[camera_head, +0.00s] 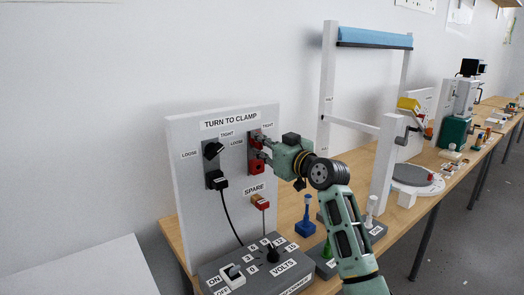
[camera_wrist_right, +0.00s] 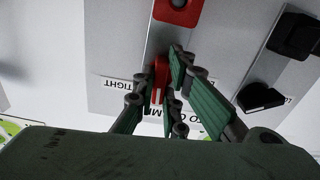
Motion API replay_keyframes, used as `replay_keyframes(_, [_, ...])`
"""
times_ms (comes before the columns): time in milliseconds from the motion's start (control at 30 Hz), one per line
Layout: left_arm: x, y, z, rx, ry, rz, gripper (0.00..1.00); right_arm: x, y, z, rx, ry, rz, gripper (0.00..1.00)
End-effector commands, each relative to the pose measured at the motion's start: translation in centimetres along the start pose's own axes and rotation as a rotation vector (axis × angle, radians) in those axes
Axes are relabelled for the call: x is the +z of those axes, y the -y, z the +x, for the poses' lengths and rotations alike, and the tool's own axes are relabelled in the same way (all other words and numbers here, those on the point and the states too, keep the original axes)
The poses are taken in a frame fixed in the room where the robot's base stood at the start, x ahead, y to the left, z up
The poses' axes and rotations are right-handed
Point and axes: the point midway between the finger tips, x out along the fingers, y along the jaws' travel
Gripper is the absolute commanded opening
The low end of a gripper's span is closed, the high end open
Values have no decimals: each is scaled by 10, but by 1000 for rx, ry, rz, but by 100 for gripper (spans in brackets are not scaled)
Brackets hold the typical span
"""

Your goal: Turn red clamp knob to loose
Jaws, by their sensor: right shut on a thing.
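The red clamp knob (camera_wrist_right: 160,76) is on the upright grey "TURN TO CLAMP" panel (camera_head: 240,205). In the right wrist view it lies between my fingers, its long side roughly up and down the picture with a slight tilt. My right gripper (camera_head: 257,146) is shut on it. In the head view the fingers partly cover the knob and its LOOSE and TIGHT labels. A red block (camera_head: 257,167) sits below the knob on the same dark strip; it also shows in the right wrist view (camera_wrist_right: 178,10). My left gripper is not in view.
Left of the red knob are a black knob (camera_head: 212,150) and a black plug (camera_head: 219,183) with a cable. Below is a spare red plug (camera_head: 261,202). A grey VOLTS box (camera_head: 250,272) stands in front. A white frame (camera_head: 327,90) stands to the right.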

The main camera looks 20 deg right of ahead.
Motion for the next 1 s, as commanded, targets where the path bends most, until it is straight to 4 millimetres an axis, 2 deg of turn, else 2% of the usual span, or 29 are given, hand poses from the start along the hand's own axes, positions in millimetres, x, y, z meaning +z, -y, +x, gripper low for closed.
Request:
replay_keyframes(33, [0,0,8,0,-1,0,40,4,-1,0,2,0,-50,0])
replay_keyframes(100, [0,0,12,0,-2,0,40,4,-2,-1,2,1,-117,0])
replay_keyframes(467, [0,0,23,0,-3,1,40,1,-3,0,2,2,-459,0])
replay_keyframes(767, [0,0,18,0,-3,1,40,-2,-4,0,1,2,-743,0])
replay_keyframes(1000, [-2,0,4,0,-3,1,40,-5,-5,0,-1,2,-970,0])
